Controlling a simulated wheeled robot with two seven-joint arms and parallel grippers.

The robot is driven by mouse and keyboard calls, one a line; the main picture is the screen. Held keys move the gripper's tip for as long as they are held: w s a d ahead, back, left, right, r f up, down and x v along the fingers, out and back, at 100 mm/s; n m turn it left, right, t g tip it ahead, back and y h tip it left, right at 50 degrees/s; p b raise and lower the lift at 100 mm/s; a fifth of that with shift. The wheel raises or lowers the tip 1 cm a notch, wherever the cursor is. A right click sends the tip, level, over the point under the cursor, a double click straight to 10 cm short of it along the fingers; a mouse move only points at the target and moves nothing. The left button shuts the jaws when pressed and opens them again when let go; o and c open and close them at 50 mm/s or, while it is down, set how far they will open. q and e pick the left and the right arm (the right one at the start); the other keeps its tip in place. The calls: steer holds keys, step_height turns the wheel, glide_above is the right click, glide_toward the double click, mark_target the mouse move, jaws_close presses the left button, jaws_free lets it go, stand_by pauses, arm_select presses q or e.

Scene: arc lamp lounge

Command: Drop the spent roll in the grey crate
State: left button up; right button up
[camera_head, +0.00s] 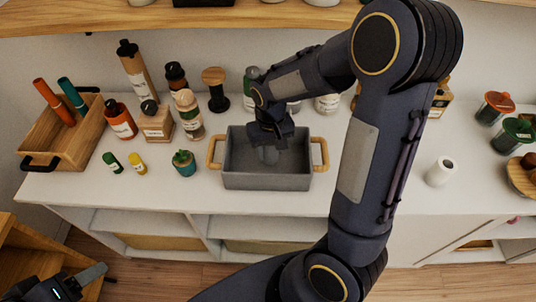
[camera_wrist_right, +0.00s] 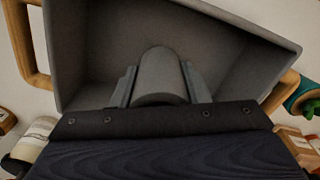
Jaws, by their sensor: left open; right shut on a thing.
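The grey crate (camera_head: 266,181) stands on the white counter, with a wooden handle at each end. My right gripper (camera_head: 268,148) points down into it and is shut on a plain grey roll, apparently the spent roll (camera_head: 269,156). In the right wrist view the roll (camera_wrist_right: 160,75) sits between the two fingers, with the crate's inner wall (camera_wrist_right: 88,45) around it. I cannot tell whether the roll touches the crate floor. My left gripper (camera_head: 92,277) is open and empty at the lower left, below the counter.
A white roll (camera_head: 441,171) stands right of my right arm. A small potted succulent (camera_head: 184,163) is close to the crate's left handle. Bottles and jars line the back. A wooden tray (camera_head: 75,142) is at far left. The counter front right of the crate is clear.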

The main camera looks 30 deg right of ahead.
mark_target(268, 156)
steer(key=shift+w+f, duration=0.2)
steer(key=shift+f, duration=0.05)
steer(key=shift+w+a+f, duration=0.1)
steer(key=shift+w+f, duration=0.1)
steer(key=shift+f, duration=1.6)
steer(key=shift+f, duration=0.2)
steer(key=o, duration=0.9)
steer(key=shift+o, duration=0.2)
steer(key=shift+r, duration=0.1)
